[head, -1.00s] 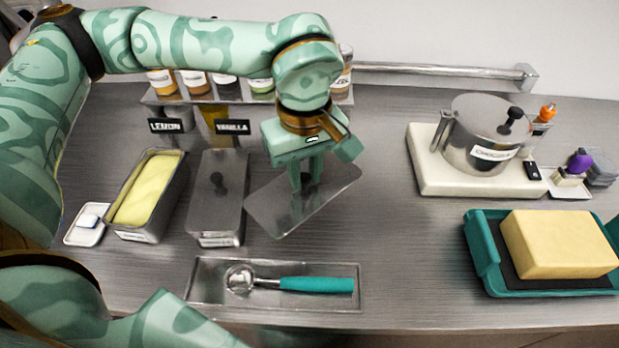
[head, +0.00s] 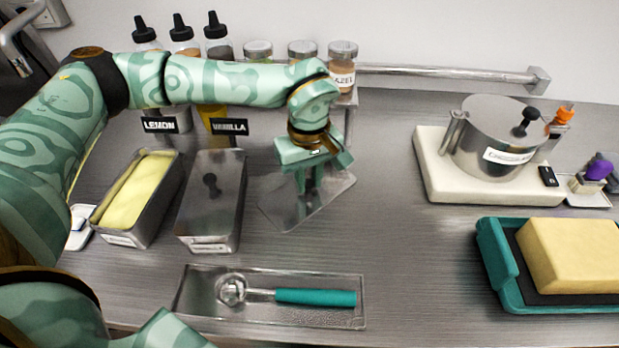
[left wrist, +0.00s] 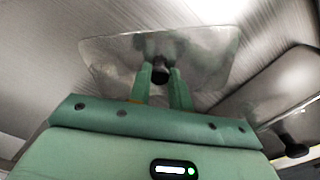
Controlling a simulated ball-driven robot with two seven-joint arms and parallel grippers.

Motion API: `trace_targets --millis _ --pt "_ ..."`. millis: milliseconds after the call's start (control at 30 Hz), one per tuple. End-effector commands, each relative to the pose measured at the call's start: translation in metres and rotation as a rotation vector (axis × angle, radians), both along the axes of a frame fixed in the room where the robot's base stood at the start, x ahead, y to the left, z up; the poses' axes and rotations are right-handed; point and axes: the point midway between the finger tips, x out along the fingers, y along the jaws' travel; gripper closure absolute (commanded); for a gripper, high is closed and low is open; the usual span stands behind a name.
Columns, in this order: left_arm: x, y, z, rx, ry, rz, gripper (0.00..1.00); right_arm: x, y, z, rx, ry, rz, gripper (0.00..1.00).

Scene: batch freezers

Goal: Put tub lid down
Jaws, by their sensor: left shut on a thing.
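The tub lid (head: 330,199) is a flat metal plate with a black knob, right of the vanilla tub. My left gripper (head: 310,188) is shut on its knob from above. The left wrist view shows the lid (left wrist: 205,68) beyond the fingers, with the black knob between the fingertips (left wrist: 160,76). The lid lies close to the counter; I cannot tell whether it touches. The open lemon tub (head: 137,200) shows pale yellow contents. The vanilla tub (head: 212,205) has its own knobbed lid on. My right gripper is not in view.
A tray (head: 350,318) with a teal-handled scoop (head: 300,297) lies in front. A lidded pot (head: 490,140) stands on a white base at right. A teal tray (head: 500,275) holds a yellow block (head: 580,255). Bottles and jars (head: 302,50) line the back. Counter is clear right of the lid.

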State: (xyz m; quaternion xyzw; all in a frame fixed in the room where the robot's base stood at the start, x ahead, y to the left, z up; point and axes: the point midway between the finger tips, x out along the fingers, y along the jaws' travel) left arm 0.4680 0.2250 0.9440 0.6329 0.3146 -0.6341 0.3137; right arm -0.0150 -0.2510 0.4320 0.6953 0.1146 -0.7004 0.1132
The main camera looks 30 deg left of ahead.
Motion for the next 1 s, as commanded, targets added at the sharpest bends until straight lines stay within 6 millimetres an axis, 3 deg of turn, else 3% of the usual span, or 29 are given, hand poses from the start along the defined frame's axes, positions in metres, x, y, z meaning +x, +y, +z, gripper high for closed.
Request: trace_targets --millis 233,267,300,333,667,767,1000 --pt "0.0 0.0 -0.001 0.0 0.0 0.0 1.0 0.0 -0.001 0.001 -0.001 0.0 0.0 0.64" --pt "0.0 0.0 -0.001 0.0 0.0 0.0 0.75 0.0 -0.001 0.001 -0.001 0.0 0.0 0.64" --pt "0.0 0.0 -0.001 0.0 0.0 0.0 0.64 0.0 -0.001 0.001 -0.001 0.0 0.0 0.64" --pt "0.0 0.0 -0.001 0.0 0.0 0.0 0.58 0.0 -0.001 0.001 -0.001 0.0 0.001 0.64" --pt "0.0 0.0 0.003 0.0 -0.001 0.0 0.58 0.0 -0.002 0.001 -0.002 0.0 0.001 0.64" --pt "0.0 0.0 0.018 0.0 -0.004 0.0 0.58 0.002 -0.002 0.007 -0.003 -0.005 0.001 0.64" --pt "0.0 0.0 0.076 0.0 -0.007 0.0 0.58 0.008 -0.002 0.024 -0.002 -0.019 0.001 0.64"
